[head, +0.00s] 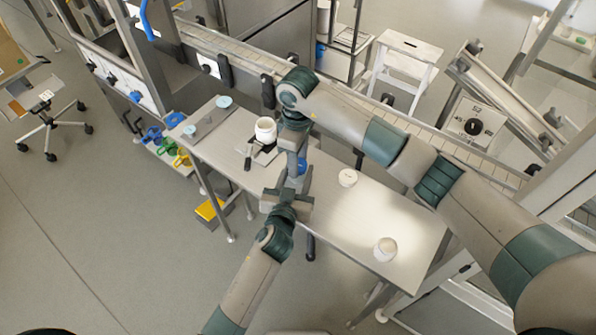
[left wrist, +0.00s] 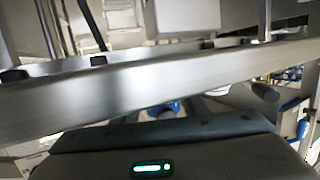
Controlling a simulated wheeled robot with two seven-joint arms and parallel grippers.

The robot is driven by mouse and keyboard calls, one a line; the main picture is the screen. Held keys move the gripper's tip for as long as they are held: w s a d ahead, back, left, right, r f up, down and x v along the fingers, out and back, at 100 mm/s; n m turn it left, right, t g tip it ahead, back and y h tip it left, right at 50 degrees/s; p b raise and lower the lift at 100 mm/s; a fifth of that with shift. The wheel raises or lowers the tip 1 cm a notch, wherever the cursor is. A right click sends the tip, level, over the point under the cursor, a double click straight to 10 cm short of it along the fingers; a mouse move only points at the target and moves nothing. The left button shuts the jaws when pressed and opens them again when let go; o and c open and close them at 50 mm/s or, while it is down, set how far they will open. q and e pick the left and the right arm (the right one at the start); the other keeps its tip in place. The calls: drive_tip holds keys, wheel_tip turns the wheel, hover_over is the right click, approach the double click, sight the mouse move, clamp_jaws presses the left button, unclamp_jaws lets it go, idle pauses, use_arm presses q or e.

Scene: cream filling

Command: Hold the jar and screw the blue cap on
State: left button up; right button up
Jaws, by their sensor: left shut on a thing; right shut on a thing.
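In the head view my left gripper (head: 296,178) comes up from below and is shut, its fingers pointing at the right gripper above the table. My right gripper (head: 296,157) reaches down from above and is shut, directly over the left one. The blue cap (head: 302,165) shows as a small blue patch between the two grippers. The jar held there is mostly hidden by fingers, so I cannot tell how the cap sits on it. In the left wrist view a blurred metal bar crosses the picture, and a small blue patch (left wrist: 175,106) shows below it.
The metal table (head: 335,215) carries a white jar (head: 265,131) on a dark stand, two more white jars (head: 348,177) (head: 385,249) to the right, and pale blue discs (head: 223,102) at the left. Coloured rings (head: 172,145) lie on a side shelf. A conveyor (head: 235,50) runs behind.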

drive_tip(key=shift+m, duration=0.7)
drive_tip(key=o, duration=1.4)
drive_tip(key=shift+c, duration=0.2)
drive_tip(key=n, duration=0.4)
drive_tip(key=shift+d, duration=0.1)
drive_tip(key=shift+n, duration=0.9)
